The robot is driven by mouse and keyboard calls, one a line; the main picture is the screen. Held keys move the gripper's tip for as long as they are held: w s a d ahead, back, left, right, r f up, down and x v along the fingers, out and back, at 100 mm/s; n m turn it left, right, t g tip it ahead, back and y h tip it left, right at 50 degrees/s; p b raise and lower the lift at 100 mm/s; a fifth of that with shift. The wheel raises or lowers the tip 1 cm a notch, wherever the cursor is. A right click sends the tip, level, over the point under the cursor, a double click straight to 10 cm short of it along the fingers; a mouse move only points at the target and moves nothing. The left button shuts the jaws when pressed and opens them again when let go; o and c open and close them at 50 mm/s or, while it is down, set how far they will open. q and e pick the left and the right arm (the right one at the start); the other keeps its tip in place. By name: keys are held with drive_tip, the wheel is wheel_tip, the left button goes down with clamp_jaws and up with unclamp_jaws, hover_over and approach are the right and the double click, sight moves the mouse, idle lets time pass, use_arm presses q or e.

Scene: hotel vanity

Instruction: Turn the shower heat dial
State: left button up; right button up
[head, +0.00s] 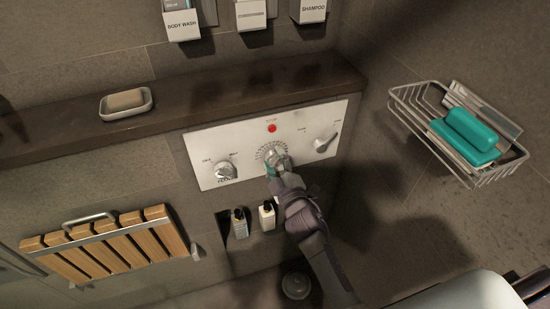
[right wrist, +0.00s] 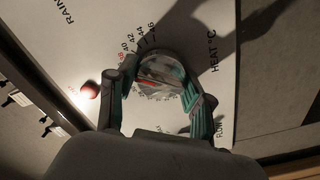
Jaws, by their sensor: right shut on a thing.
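The heat dial (head: 273,152) is the round middle knob on the white control panel (head: 204,150), with a ring of marks around it. In the right wrist view the dial (right wrist: 160,72) is a round metal knob beside the lettering "HEAT °C" and small numbers. My right gripper (head: 277,164) reaches the dial from below in the head view. In the right wrist view its green-padded fingers (right wrist: 166,84) are closed on opposite sides of the dial. My left gripper is in neither view.
The panel also carries a left knob (head: 225,171), a right lever (head: 325,142) and a red light (head: 272,128). A stone ledge (head: 215,98) runs above. Small bottles (head: 267,215) stand below, near my arm. A wire basket (head: 405,103) hangs at right.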

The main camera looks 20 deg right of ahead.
drive_tip(key=shift+d+r, duration=0.1)
idle(0.4)
drive_tip(key=o, duration=1.2)
drive_tip(key=shift+c, duration=0.2)
drive_tip(key=shift+s, duration=0.1)
drive_tip(key=shift+s, duration=0.3)
drive_tip(key=s, duration=1.1)
drive_tip(key=shift+d, duration=0.2)
drive_tip(key=shift+s, duration=0.1)
